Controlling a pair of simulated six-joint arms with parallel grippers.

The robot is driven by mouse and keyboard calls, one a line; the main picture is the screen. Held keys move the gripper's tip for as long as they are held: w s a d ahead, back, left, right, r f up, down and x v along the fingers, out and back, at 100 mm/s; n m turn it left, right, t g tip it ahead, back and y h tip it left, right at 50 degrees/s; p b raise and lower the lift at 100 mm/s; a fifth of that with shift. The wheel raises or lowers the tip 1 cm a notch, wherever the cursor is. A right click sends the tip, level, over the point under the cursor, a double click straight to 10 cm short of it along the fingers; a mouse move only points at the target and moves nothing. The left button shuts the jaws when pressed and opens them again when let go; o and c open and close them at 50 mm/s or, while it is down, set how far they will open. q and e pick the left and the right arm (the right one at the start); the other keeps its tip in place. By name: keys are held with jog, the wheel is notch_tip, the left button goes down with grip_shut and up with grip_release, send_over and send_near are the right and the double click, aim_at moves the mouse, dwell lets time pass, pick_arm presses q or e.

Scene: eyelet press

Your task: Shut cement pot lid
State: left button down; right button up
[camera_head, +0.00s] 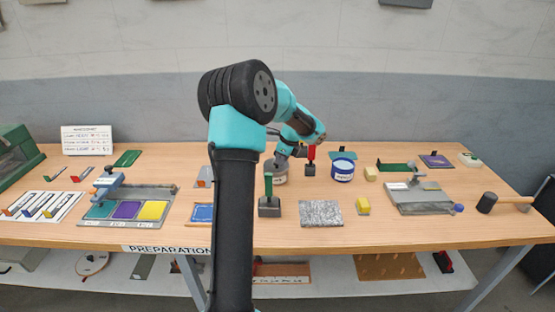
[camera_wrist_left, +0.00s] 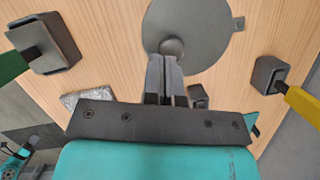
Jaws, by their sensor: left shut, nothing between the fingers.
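A grey pot (camera_head: 276,176) stands mid-table in the head view, partly covered by my left arm. In the left wrist view a round grey lid (camera_wrist_left: 205,38) with a small side tab and a central knob (camera_wrist_left: 172,47) shows from above. My left gripper (camera_head: 281,160) is over this pot. In the left wrist view its fingers (camera_wrist_left: 168,62) are shut, with nothing between them, and their tips are at the knob. I cannot tell if they touch it. The lid appears to lie over the pot; its seating is hidden. My right gripper is not in view.
A blue-and-white pot (camera_head: 343,171) and a red-handled tool (camera_head: 310,158) stand to the right. A green-handled tool (camera_head: 269,206) stands in front, with a speckled stone slab (camera_head: 321,214) beside it. A mallet (camera_head: 489,203) lies at the far right.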

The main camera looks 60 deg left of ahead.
pick_arm(q)
jog(key=shift+w+d, duration=0.1)
jog(key=shift+w, duration=0.1)
jog(key=shift+w, duration=0.1)
jog(key=shift+w, duration=0.7)
jog(key=shift+w+d, duration=0.1)
jog(key=shift+d, duration=0.05)
jog(key=shift+w+d, duration=0.1)
jog(key=shift+d, duration=0.15)
jog(key=w+d+v, duration=0.1)
jog(key=d+v, duration=0.1)
jog(key=v, duration=0.9)
jog(key=shift+w, duration=0.2)
